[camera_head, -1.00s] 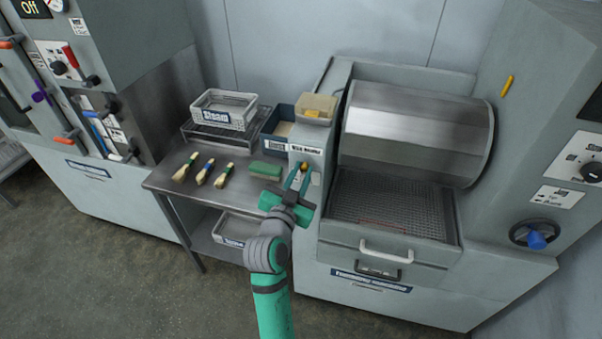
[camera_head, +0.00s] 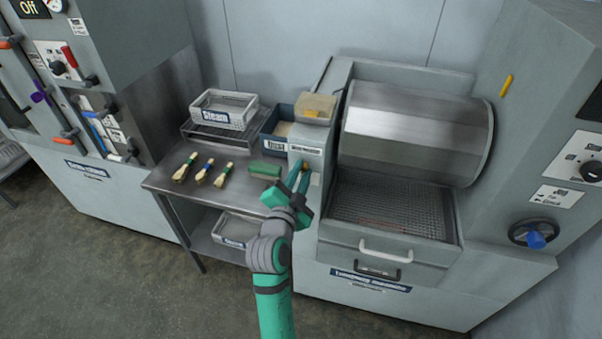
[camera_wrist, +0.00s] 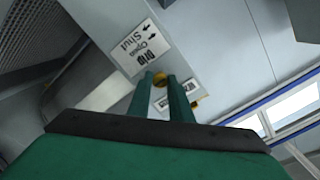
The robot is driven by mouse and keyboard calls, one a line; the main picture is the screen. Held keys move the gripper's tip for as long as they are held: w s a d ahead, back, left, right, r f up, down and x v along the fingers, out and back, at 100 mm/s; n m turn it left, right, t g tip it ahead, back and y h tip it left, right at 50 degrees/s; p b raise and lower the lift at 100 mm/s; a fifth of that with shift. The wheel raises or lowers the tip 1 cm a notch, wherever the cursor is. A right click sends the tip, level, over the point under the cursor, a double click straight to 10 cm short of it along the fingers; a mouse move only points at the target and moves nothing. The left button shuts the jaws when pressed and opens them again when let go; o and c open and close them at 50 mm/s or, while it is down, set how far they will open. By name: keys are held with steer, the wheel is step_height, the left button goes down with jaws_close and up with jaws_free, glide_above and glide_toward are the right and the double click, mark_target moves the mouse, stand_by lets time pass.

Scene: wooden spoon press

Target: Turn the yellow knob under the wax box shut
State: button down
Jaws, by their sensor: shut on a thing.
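The yellow knob (camera_wrist: 160,79) shows between my two green fingertips in the wrist view. It sits on the grey front below the wax box (camera_head: 316,108), an open tan box at the top of the narrow grey unit. My gripper (camera_head: 301,179) is shut on the knob, with its fingers reaching up to it. In the wrist view my gripper (camera_wrist: 165,88) covers part of the knob. In the head view the knob is mostly hidden by my fingers.
Left of my gripper, a steel table (camera_head: 158,181) holds several bundles with coloured bands, a green block (camera_head: 265,171) and a Steam basket (camera_head: 224,108). Right of it stands a machine with a mesh bed (camera_head: 385,205) and a white handle (camera_head: 385,252).

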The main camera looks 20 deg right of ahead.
steer(key=shift+s, duration=0.1)
steer(key=c, duration=1.6)
jaws_free()
steer(key=shift+v, duration=5.4)
